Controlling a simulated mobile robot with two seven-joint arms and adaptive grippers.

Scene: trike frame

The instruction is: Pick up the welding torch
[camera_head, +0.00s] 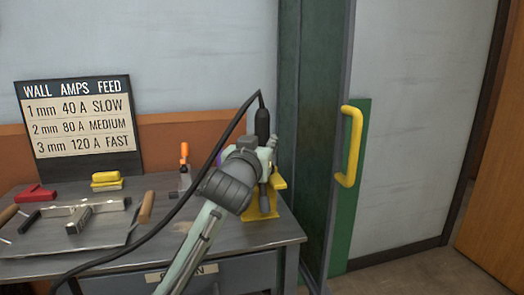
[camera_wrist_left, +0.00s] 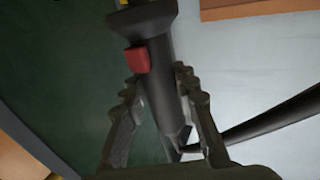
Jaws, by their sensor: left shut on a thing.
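The welding torch is a black handle (camera_head: 262,123) with a black cable rising from its top end. It stands upright over the right end of the bench. In the left wrist view the torch (camera_wrist_left: 158,70) shows a red trigger and lies between both fingers. My left gripper (camera_head: 267,150) is shut on the torch handle; the fingers (camera_wrist_left: 158,95) show on either side of it. A yellow holder (camera_head: 262,208) stands just below, partly hidden by my arm. I cannot tell whether the torch's lower end still sits in it. My right gripper is not in view.
The black cable (camera_head: 200,172) loops left across my arm. The metal bench (camera_head: 235,235) carries clamps, a red magnet (camera_head: 35,193), yellow blocks (camera_head: 106,181) and an orange-topped tool (camera_head: 184,165). A settings board (camera_head: 80,118) stands behind. A green post (camera_head: 312,120) rises close on the right.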

